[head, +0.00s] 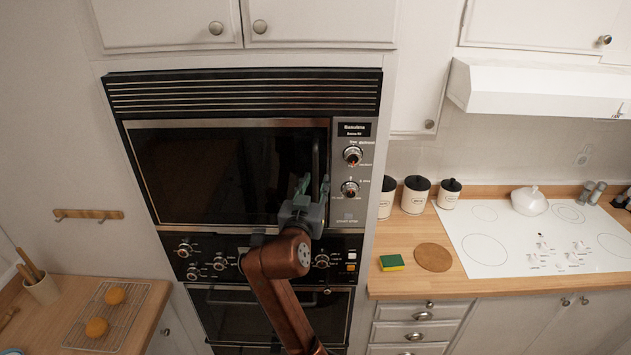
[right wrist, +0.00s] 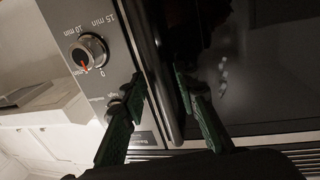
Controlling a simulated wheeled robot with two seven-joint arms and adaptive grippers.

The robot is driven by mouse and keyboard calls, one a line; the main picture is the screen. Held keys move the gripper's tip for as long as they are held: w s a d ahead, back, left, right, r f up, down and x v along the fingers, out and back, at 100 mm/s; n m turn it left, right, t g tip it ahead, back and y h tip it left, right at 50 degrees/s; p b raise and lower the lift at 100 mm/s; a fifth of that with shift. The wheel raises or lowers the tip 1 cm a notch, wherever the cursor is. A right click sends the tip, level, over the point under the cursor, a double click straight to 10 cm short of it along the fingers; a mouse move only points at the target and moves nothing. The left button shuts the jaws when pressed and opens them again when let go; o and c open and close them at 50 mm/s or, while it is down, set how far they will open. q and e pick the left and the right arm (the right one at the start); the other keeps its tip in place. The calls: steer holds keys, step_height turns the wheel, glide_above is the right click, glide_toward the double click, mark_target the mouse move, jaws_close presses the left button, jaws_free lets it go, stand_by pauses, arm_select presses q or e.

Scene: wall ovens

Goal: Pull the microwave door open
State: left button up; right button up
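The microwave door (head: 215,178) is a dark glass panel in the upper wall unit, and it looks closed. Its upright dark handle (head: 316,160) runs along the door's right edge. My right gripper (head: 314,186) is at the handle's lower part, fingers pointing up and toward the door. In the right wrist view, the green-padded fingers of my right gripper (right wrist: 168,88) are spread, one on each side of the handle (right wrist: 162,60). A gap shows on the left side; contact on the right side is unclear. My left gripper is not in view.
The control panel with two knobs (head: 352,155) is just right of the handle. A lower oven (head: 220,300) sits beneath. Counters flank the unit: a cooling rack (head: 118,318) at left, a sponge (head: 392,262) and canisters (head: 415,195) at right.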

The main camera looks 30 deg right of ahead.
steer(key=shift+w+d, duration=0.1)
steer(key=shift+w, duration=0.05)
steer(key=shift+c, duration=0.2)
jaws_close()
stand_by(0.5)
